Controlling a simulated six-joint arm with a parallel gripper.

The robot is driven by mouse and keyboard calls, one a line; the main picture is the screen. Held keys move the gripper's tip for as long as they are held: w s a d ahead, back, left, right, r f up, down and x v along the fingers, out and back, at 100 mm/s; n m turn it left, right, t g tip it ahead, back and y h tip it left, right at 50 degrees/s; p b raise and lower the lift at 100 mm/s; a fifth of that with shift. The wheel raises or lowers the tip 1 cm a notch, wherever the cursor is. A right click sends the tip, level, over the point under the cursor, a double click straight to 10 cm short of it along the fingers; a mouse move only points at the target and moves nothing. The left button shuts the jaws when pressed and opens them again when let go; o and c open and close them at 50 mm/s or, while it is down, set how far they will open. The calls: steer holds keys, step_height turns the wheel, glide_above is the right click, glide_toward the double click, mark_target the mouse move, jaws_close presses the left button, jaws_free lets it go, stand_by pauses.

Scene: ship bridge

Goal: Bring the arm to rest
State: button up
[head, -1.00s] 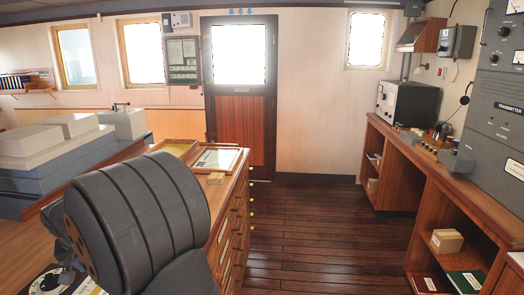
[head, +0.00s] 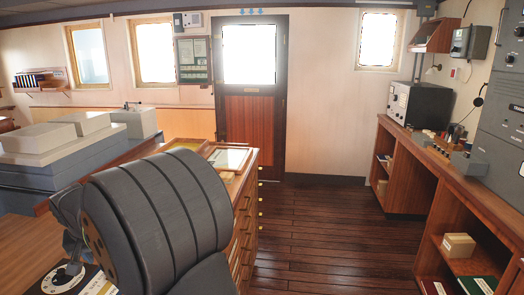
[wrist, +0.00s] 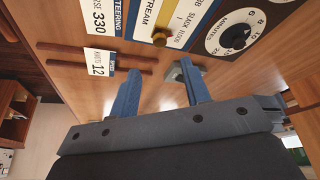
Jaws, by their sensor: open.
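My gripper (wrist: 159,66) shows in the wrist view with its two blue fingers apart and nothing between them. The fingers point toward a wooden panel (wrist: 150,95) with labels and a dial. A small grey piece on the panel shows close by the right fingertip; I cannot tell whether they touch. In the head view my dark grey arm fills the lower left, and the fingers cannot be made out there.
In the head view, a drawer cabinet (head: 244,208) stands behind my arm. A wooden shelf counter (head: 440,185) runs along the right. Dark floor (head: 320,230) between them is clear.

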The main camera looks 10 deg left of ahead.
steer(key=x, duration=0.8)
steer(key=shift+w+a+f, duration=0.1)
steer(key=shift+w+f, duration=0.05)
steer(key=shift+f, duration=0.25)
steer(key=s, duration=0.3)
steer(key=shift+s+r, duration=0.15)
steer(key=shift+s, duration=0.15)
steer(key=s+v, duration=0.1)
steer(key=v, duration=1.6)
steer(key=s+a+f+g, duration=0.1)
steer(key=s+f, duration=0.1)
steer(key=f, duration=0.3)
steer(key=s+a+f+g+h, duration=0.1)
steer(key=s+a+f, duration=0.1)
steer(key=f, duration=0.3)
steer(key=s+a+f+g+h, duration=0.1)
steer(key=s+a+f, duration=0.1)
steer(key=f, duration=0.3)
steer(key=shift+f, duration=0.1)
steer(key=shift+s+f+g, duration=0.3)
steer(key=shift+s+f, duration=0.05)
steer(key=shift+f, duration=0.1)
